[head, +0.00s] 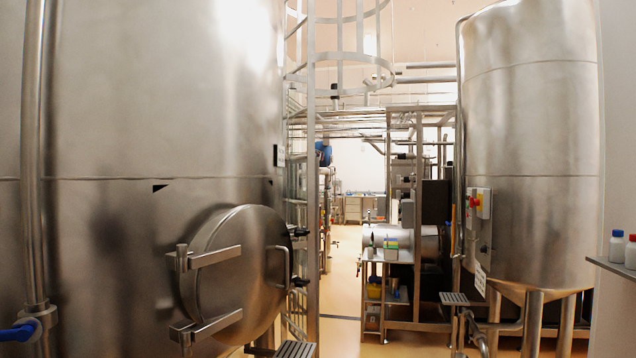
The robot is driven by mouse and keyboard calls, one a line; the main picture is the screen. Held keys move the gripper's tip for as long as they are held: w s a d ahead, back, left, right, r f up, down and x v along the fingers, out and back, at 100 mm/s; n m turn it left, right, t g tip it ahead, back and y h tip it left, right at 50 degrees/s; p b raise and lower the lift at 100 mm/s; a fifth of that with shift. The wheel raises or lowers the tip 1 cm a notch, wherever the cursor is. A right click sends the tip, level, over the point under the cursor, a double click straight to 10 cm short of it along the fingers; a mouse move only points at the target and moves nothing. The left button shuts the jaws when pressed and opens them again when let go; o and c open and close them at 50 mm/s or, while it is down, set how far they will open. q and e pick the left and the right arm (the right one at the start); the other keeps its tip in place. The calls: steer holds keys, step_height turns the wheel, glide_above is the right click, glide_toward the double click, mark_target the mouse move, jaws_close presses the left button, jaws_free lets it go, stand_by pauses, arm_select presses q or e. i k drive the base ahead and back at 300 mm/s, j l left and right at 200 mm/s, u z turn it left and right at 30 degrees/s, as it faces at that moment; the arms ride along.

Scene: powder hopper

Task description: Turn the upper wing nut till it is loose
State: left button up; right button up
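A round steel hatch door (235,262) sits low on the large steel tank (150,110) at the left. It looks closed, with hinge arms on its left and a bar handle on its right. The upper wing nut (299,231) is a small dark shape at the door's right edge. The lower wing nut (299,282) is a similar dark shape below it. Both are too small to tell how tight they are. Neither of my grippers shows in the head view, and nothing touches the nuts.
A caged ladder (312,180) stands just right of the hatch. A step grating (295,349) is below it. A second tank (530,150) on legs stands at the right, beside a shelf with bottles (617,246). Open floor (342,270) lies between the tanks.

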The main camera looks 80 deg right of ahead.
mark_target(298, 232)
steer(key=z, duration=2.6)
